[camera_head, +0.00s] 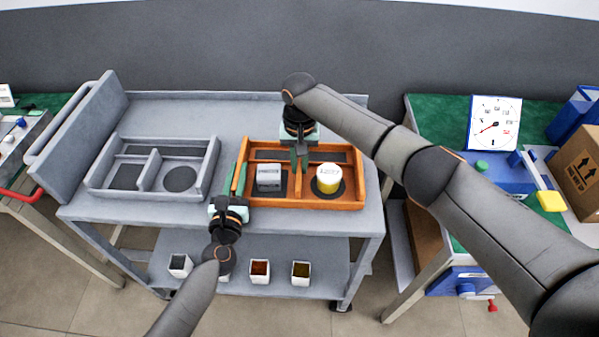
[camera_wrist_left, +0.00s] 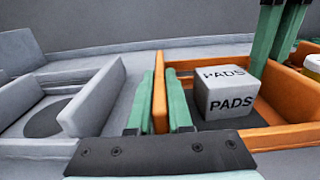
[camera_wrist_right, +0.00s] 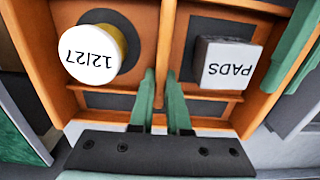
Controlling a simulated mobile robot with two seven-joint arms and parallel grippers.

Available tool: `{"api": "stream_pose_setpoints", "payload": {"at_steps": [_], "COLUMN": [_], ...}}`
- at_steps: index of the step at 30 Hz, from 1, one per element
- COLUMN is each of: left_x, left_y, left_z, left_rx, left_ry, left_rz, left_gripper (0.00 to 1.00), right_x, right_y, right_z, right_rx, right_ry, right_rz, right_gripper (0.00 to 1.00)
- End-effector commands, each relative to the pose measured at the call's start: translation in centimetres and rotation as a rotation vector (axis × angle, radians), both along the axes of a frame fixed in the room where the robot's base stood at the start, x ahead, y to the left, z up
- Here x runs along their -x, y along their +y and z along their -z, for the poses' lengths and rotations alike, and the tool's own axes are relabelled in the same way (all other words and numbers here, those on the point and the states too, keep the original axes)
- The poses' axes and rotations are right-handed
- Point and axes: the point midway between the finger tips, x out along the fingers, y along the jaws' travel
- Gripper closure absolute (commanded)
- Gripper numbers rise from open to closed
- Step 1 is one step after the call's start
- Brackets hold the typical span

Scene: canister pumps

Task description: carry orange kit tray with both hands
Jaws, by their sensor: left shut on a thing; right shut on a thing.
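The orange kit tray (camera_head: 330,205) sits on the right part of the grey cart top. It holds a grey box marked PADS (camera_head: 268,178) in its left compartment and a white-topped yellow canister (camera_head: 327,178), marked 12/27, in its right one. My left gripper (camera_head: 240,178) is shut on the tray's left wall; that orange wall (camera_wrist_left: 159,92) shows between its fingers in the left wrist view. My right gripper (camera_head: 301,162) reaches down from the far side and is shut on the middle divider (camera_wrist_right: 165,60). It hides part of the tray's back compartment.
A similar grey tray (camera_head: 150,196), empty, stands on the cart (camera_head: 240,222) to the left. Small white bins with contents (camera_head: 259,271) stand on the lower shelf. A green-topped bench (camera_head: 435,110) with a gauge board (camera_head: 495,124) and a cardboard box (camera_head: 582,158) is at right.

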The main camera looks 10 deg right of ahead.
Motion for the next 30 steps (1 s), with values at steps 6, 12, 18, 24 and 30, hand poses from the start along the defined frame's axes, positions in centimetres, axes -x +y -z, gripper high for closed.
{"api": "stream_pose_setpoints", "payload": {"at_steps": [6,12,18,24,30], "left_x": [0.0,0.0,0.0,0.0,0.0], "left_y": [0.0,0.0,0.0,0.0,0.0], "left_z": [0.0,-0.2,-1.2,-3.0,-4.7], "left_rx": [0.000,0.001,0.000,0.000,0.000], "left_ry": [0.001,-0.003,-0.002,-0.002,-0.002], "left_rz": [0.000,-0.001,-0.001,-0.001,-0.001], "left_gripper": [1.00,1.00,1.00,1.00,1.00], "right_x": [0.0,-0.1,-0.1,-0.1,-0.1], "right_y": [-0.1,-0.1,-0.1,-0.1,-0.1], "right_z": [0.0,-0.2,-1.2,-3.0,-4.7], "right_rx": [0.001,0.000,0.001,0.001,0.001], "right_ry": [-0.001,-0.002,-0.003,-0.003,-0.003], "right_rz": [0.001,0.001,0.001,0.001,0.001], "right_gripper": [1.00,1.00,1.00,1.00,1.00]}}
